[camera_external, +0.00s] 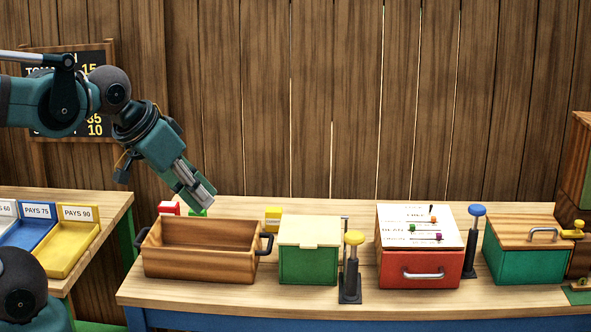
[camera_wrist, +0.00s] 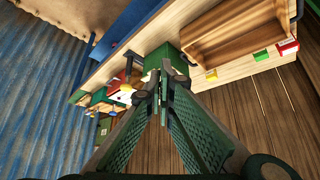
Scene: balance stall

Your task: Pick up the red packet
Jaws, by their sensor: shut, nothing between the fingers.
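The red packet (camera_external: 169,208) lies on the table behind the wooden tray, at its left back corner in the external view. It also shows in the wrist view (camera_wrist: 287,48) at the upper right, beside the tray. The tray hides its lower part in the external view. My gripper (camera_external: 207,200) is above the back of the tray, to the right of the red packet and apart from it. In the wrist view its fingers (camera_wrist: 162,82) meet at the tips with nothing between them.
The wooden tray (camera_external: 156,262) has dark handles. A green packet (camera_external: 197,212) and a yellow packet (camera_external: 273,214) stand behind it. A green box (camera_external: 306,262), a red drawer box (camera_external: 402,270) and posts with yellow (camera_external: 354,238) and blue (camera_external: 477,210) knobs stand to the right. Bare tabletop (camera_external: 235,205) shows behind the tray.

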